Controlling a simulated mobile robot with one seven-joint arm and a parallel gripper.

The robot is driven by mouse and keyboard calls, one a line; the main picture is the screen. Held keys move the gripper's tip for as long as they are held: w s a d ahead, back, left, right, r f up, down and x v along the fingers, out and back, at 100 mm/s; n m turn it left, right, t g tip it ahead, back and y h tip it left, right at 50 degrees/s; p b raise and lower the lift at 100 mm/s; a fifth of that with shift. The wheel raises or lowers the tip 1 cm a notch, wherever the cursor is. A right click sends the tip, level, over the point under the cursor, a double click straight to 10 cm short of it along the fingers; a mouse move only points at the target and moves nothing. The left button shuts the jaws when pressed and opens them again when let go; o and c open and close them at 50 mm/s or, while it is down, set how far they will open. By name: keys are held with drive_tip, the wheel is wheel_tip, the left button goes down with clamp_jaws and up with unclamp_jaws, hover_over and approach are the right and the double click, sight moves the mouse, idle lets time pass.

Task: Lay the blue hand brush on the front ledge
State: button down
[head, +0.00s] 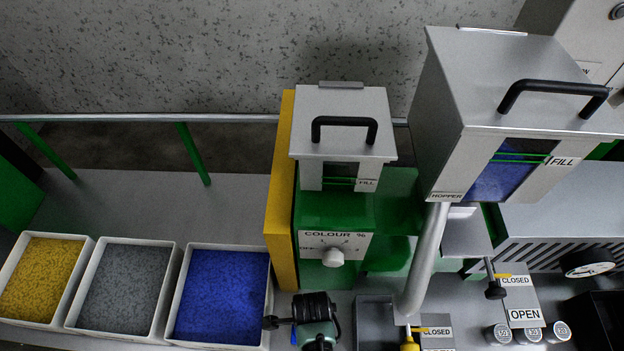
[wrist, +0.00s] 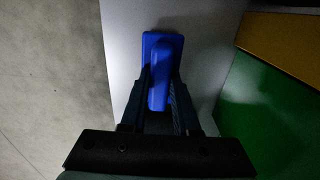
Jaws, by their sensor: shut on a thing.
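The blue hand brush (wrist: 162,58) shows in the wrist view, between the two dark fingers of my gripper (wrist: 160,82). The fingers are shut on its raised blue handle, and a flat blue part shows behind and beside it. Below the brush is a pale grey smooth surface (wrist: 205,55), perhaps the ledge. I cannot tell whether the brush touches it or hangs above it.
A green and yellow machine body (wrist: 260,110) stands close on the right in the wrist view, with speckled floor at left. The head view shows bins of yellow (head: 42,280), grey (head: 122,288) and blue (head: 220,297) granules, a hopper (head: 450,110) and a colour dial (head: 333,257).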

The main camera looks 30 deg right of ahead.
drive_tip(key=shift+f, duration=0.2)
drive_tip(key=shift+f, duration=0.2)
drive_tip(key=c, duration=0.7)
unclamp_jaws()
drive_tip(key=shift+o, duration=0.2)
drive_tip(key=shift+r, duration=0.1)
wheel_tip(320, 180, up, 12)
drive_tip(key=p, duration=0.2)
drive_tip(key=shift+r, duration=0.15)
